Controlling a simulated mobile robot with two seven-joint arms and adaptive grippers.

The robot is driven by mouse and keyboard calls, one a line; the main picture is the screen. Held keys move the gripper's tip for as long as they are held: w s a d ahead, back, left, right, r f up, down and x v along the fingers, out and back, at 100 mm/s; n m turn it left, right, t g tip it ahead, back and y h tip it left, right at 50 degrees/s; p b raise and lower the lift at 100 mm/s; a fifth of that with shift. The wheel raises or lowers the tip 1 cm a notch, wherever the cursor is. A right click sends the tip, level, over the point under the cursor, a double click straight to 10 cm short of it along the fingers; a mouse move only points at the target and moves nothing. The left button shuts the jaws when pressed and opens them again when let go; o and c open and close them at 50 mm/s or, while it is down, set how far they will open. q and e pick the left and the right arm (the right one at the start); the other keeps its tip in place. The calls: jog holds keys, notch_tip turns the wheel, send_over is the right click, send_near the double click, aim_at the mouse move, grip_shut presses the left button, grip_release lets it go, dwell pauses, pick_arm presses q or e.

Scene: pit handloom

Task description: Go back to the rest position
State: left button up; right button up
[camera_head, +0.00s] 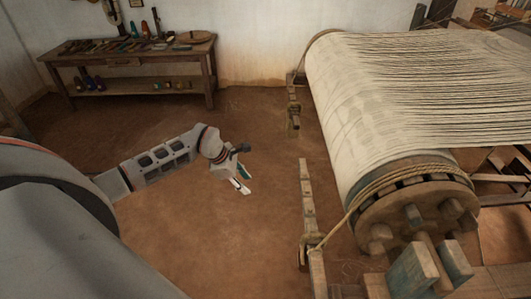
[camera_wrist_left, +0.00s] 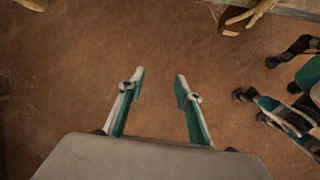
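My left gripper (camera_head: 246,182) hangs over the bare brown floor, left of the loom, with its arm reaching in from the left. In the left wrist view its two teal and grey fingers (camera_wrist_left: 160,75) stand apart with only floor between them. It holds nothing. My right gripper does not show in the head view. Teal and black jointed parts (camera_wrist_left: 283,113) at the right edge of the left wrist view look like parts of my right gripper; they are cut off, so its opening cannot be told.
The loom's large roller (camera_head: 345,110) wound with pale threads fills the right side. Wooden posts (camera_head: 308,205) and a rope stand on its near side. A workbench (camera_head: 130,65) with small tools is against the back wall. The floor (camera_head: 190,235) around my left gripper is clear.

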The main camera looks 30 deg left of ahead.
pick_arm(q)
jog(key=s+d+r+n+t+h, duration=0.25)
jog(key=d+n, duration=0.25)
jog(key=d, duration=0.4)
jog(key=s+d+r+n+t+h, duration=0.1)
jog(key=s+d+n+t+h, duration=0.1)
jog(key=d+n+h, duration=0.45)
jog(key=s+d+r+n+t, duration=0.2)
jog(key=d+n, duration=0.2)
jog(key=d, duration=0.7)
jog(key=s+a+f+n+y, duration=0.2)
jog(key=s+f+n+y, duration=0.2)
jog(key=n, duration=1)
jog(key=s+a+f+n+y, duration=0.2)
jog(key=s+f+n+y, duration=0.3)
jog(key=s+f+n, duration=0.4)
jog(key=s+n, duration=0.2)
jog(key=n, duration=0.3)
jog(key=shift+s+a, duration=0.2)
jog(key=shift+a, duration=0.05)
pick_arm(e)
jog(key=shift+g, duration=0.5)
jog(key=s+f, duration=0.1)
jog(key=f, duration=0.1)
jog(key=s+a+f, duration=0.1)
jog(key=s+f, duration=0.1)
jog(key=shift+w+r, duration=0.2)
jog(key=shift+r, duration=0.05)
